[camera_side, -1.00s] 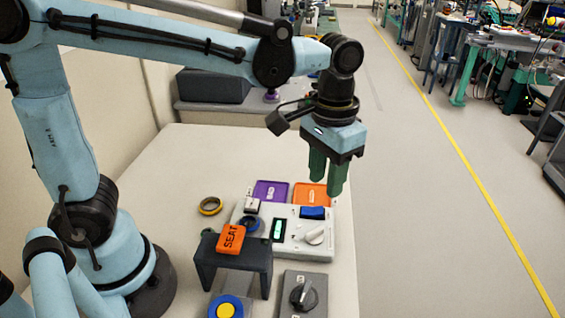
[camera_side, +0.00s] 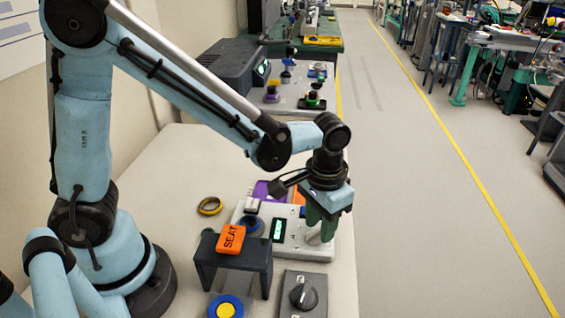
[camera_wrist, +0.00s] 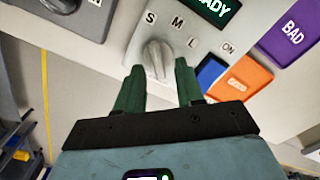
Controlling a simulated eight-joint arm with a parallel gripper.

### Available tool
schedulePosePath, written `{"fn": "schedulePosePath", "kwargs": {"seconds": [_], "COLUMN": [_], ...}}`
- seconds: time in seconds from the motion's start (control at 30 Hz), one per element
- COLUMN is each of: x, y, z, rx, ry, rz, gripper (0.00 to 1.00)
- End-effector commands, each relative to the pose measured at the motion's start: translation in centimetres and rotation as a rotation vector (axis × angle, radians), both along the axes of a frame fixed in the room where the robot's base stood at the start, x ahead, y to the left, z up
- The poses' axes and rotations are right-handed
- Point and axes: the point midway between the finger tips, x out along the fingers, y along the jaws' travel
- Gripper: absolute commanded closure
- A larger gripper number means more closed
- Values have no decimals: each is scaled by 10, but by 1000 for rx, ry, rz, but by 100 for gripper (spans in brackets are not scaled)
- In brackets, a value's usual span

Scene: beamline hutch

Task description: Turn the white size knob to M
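The white size knob (camera_wrist: 156,60) sits on the light grey panel (camera_wrist: 117,50) in the wrist view. The letters S, M and L are printed in an arc beside it. Its raised grip appears to point toward S. My gripper (camera_wrist: 160,68) has its two green fingers on either side of the knob, with a narrow gap visible, so it looks open. In the side view my gripper (camera_side: 319,238) is lowered over the right part of the panel (camera_side: 290,251) and mostly hides the knob.
A blue switch (camera_wrist: 211,70) and the lit display (camera_wrist: 213,10) are near the knob. Orange (camera_wrist: 240,80) and purple (camera_wrist: 290,38) trays lie beyond. A grey box with a black knob (camera_side: 303,294) and a dark stand with an orange SEAT block (camera_side: 231,239) stand in front.

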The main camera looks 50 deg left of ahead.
Motion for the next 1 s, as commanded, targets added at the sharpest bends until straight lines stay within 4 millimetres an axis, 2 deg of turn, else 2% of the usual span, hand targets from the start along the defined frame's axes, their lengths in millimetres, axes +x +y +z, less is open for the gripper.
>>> {"fn": "schedulePosePath", "kwargs": {"seconds": [0.27,0.53,1.0], "x": [0,0,0], "y": [0,0,-1], "z": [-1,-1,-1], "rx": [0,0,1], "ry": [0,0,0], "rz": [0,0,-66], "gripper": [63,100,100]}}
